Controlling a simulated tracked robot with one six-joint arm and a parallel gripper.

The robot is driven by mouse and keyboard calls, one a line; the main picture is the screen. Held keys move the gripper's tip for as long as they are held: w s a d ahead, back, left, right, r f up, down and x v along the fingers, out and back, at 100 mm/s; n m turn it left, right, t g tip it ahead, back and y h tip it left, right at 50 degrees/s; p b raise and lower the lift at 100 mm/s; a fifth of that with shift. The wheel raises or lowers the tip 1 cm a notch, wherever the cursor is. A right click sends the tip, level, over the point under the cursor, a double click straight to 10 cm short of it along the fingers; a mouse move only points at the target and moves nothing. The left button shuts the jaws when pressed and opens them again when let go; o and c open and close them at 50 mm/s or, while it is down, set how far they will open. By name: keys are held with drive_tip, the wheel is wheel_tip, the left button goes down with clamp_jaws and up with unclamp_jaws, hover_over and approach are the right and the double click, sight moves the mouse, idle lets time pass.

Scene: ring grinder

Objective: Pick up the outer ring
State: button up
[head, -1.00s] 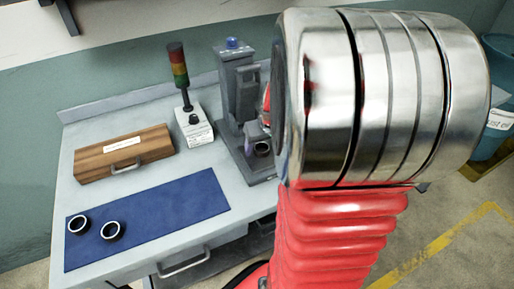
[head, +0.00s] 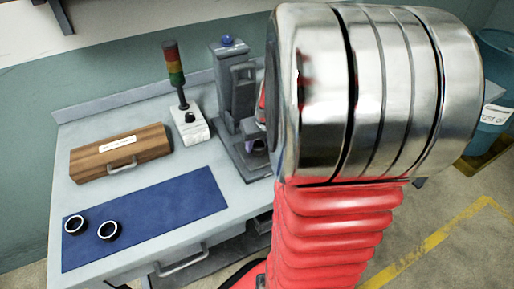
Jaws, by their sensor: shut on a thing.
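Another small dark round part (head: 258,146) sits low in the grey bench machine (head: 233,95); I cannot tell which of these is the outer ring. My arm's large metal joint and red sleeve fill the right centre and cover the machine's right side. A small red part of my arm shows at the machine's edge. My gripper's jaws are hidden behind the arm.
A blue mat (head: 165,212) covers the front of the grey bench. Behind it stand a wooden box (head: 120,155) with a handle and a signal light (head: 175,65) on a white control box (head: 190,125).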

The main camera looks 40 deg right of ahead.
drive_tip(key=c, duration=0.3)
drive_tip(key=shift+r, duration=0.15)
wheel_tip(320, 180, up, 10)
idle(0.4)
drive_tip(key=shift+f, duration=0.2)
idle(0.3)
